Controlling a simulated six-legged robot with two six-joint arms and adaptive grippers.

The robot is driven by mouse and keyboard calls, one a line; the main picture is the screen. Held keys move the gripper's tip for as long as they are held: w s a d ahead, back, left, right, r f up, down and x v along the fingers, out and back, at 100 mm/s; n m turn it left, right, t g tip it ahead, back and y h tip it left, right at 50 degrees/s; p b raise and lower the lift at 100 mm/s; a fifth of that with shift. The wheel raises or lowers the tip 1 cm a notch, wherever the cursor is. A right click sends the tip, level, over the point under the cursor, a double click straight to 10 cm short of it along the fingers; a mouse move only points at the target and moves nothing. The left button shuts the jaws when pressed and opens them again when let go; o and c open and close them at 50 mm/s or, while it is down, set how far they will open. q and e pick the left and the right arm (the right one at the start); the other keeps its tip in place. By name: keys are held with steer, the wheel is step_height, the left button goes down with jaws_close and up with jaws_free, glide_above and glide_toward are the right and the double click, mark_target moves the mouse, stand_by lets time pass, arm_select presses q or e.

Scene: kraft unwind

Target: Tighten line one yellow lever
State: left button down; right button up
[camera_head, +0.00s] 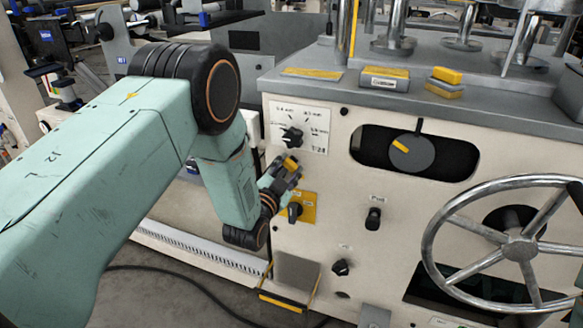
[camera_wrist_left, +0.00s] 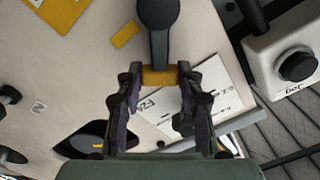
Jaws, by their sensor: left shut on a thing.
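My left gripper (camera_head: 284,172) is in front of the cream machine panel, between a white dial plate and a yellow plate. In the left wrist view, the left gripper (camera_wrist_left: 158,80) has its two dark fingers on either side of the yellow end of a lever (camera_wrist_left: 160,75) and is shut on it. The lever's dark arm (camera_wrist_left: 158,45) runs up to a rounded dark end at the top edge. In the head view, the yellow end (camera_head: 291,163) shows at the fingers; the rest of the lever is hard to make out there. My right gripper is not in view.
Near the gripper are a black selector (camera_head: 292,136) on the white plate and a black knob (camera_head: 295,210) on the yellow plate. A large handwheel (camera_head: 518,248) stands at the right. A jog button box (camera_wrist_left: 298,62) shows in the wrist view. A cable lies on the floor.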

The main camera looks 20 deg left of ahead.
arm_select(q)
steer(key=shift+d+f+m, duration=0.35)
steer(key=shift+d+m, duration=0.1)
steer(key=shift+m, duration=0.45)
steer(key=shift+d+f+m, duration=0.35)
steer(key=shift+m, duration=0.55)
steer(key=shift+d+f+m+b, duration=0.15)
steer(key=shift+f+m, duration=0.5)
steer(key=shift+m, duration=0.55)
steer(key=shift+d+f+m+b, duration=0.2)
steer(key=shift+f+m, duration=0.45)
steer(key=shift+m, duration=0.55)
steer(key=shift+d+f+m+b, duration=0.15)
steer(key=shift+f+m, duration=0.5)
steer(key=shift+m, duration=0.55)
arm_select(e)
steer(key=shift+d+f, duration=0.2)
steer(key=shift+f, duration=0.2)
arm_select(q)
steer(key=shift+s, duration=0.1)
steer(key=c, duration=0.8)
jaws_free()
steer(key=shift+c, duration=0.2)
